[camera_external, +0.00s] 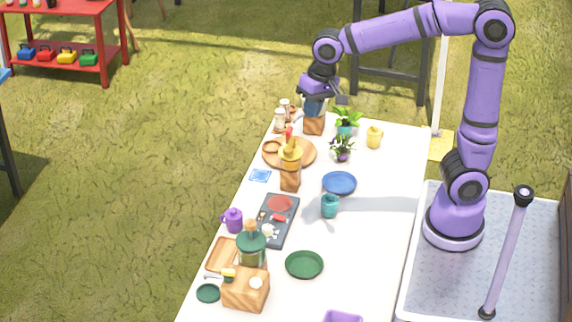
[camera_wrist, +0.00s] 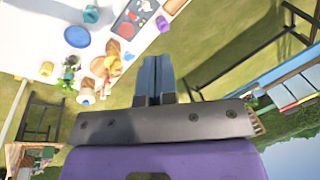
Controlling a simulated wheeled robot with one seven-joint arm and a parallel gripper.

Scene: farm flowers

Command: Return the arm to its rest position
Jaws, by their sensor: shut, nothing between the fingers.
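My purple arm rises from its base at the right of the external view and bends over toward the far end of the white table (camera_external: 375,240). My gripper (camera_external: 318,104) hangs over that far end, near a wooden block, and points down and to the left. In the wrist view its two blue-grey fingers (camera_wrist: 157,72) are together with nothing between them. The table top also shows at the upper left of the wrist view (camera_wrist: 30,42).
A potted plant (camera_external: 346,119), a yellow mug (camera_external: 375,136), a blue plate (camera_external: 339,183), a teal cup (camera_external: 329,206) and a dark green plate (camera_external: 304,265) stand on the table. A red shelf (camera_external: 105,45) is far left. Grass lies open left of the table.

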